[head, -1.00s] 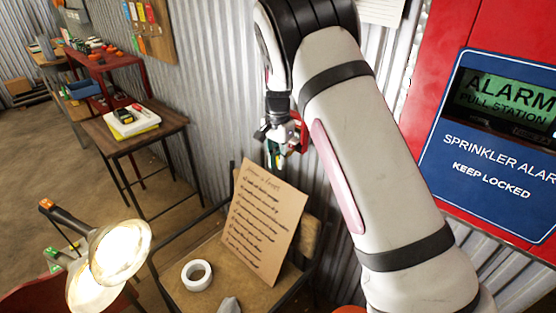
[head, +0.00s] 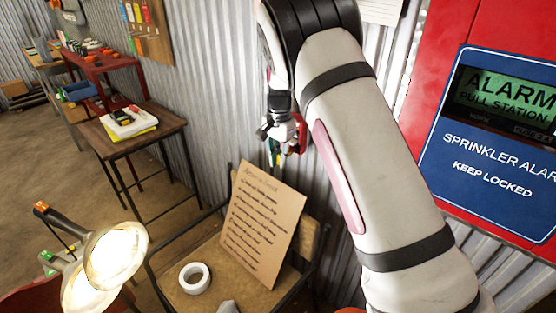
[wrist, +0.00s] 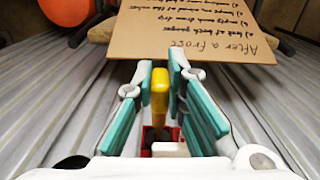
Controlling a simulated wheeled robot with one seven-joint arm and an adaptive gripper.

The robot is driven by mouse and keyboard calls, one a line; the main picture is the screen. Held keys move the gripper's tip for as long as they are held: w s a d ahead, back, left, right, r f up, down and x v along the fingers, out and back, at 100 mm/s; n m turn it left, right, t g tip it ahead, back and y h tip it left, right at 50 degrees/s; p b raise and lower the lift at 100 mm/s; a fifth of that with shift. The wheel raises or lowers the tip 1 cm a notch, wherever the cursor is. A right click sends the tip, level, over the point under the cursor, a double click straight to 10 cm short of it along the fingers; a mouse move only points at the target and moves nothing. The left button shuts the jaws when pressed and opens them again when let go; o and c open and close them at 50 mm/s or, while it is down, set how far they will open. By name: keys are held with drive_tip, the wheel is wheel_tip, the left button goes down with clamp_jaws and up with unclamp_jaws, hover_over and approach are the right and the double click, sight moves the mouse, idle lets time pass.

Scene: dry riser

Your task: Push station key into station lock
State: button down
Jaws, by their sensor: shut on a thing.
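My gripper (wrist: 159,66) has its two teal-padded fingers around an upright yellow piece (wrist: 160,95), which looks like the handle of the station key. In the head view my gripper (head: 277,152) hangs at the end of my arm, close to the corrugated wall. A small red part (head: 300,134) shows beside it, and a red and white part (wrist: 158,140) shows below the yellow piece in the wrist view. I cannot tell whether this is the station lock, or whether the key touches it. The key's tip is hidden.
A red alarm cabinet with a blue panel (head: 490,170) is at the right. A lit lamp (head: 116,254) stands at lower left. Corrugated wall (wrist: 50,95) surrounds the gripper.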

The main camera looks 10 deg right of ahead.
drive_tip(key=shift+w+d+b, duration=0.55)
drive_tip(key=shift+d, duration=0.25)
